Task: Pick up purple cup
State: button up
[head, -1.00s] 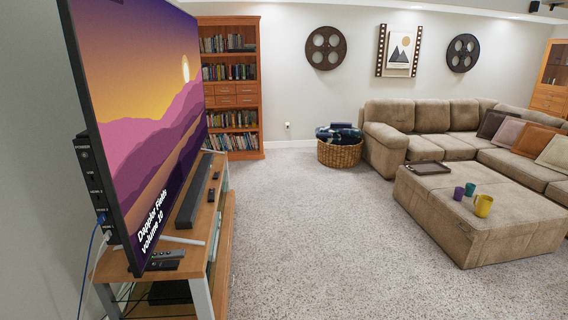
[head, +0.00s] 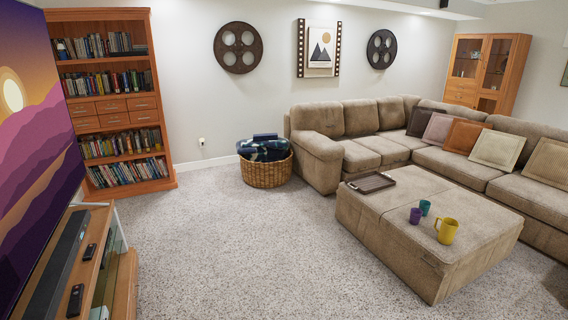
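The three are close together. My gripper is not in view, so its state and place cannot be seen.
A dark tray (head: 371,182) lies at the ottoman's far end. A beige sectional sofa (head: 375,150) wraps behind the ottoman. A wicker basket (head: 267,172) with blankets stands by the wall. A TV stand (head: 98,255) is at the left. Open carpet (head: 240,255) lies between.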

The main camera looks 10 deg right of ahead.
aim_at(417, 212)
jog(key=i+l+z, duration=0.15)
jog(key=i+z, duration=0.2)
jog(key=i, duration=0.3)
jog(key=i+z, duration=0.35)
jog(key=i, duration=0.3)
jog(key=i+j+z, duration=0.3)
jog(key=i, duration=0.35)
jog(key=i+l+u, duration=0.3)
jog(key=i+l, duration=0.3)
jog(key=i, duration=0.2)
jog(key=i+l+u, duration=0.35)
jog(key=i+l, duration=0.4)
jog(key=i+l+u, duration=0.1)
jog(key=l, duration=0.2)
jog(key=i+l+u, duration=0.1)
jog(key=l, duration=0.25)
jog(key=i+l+u, duration=0.1)
jog(key=l, duration=0.25)
jog(key=i+l+u, duration=0.15)
jog(key=l, duration=0.15)
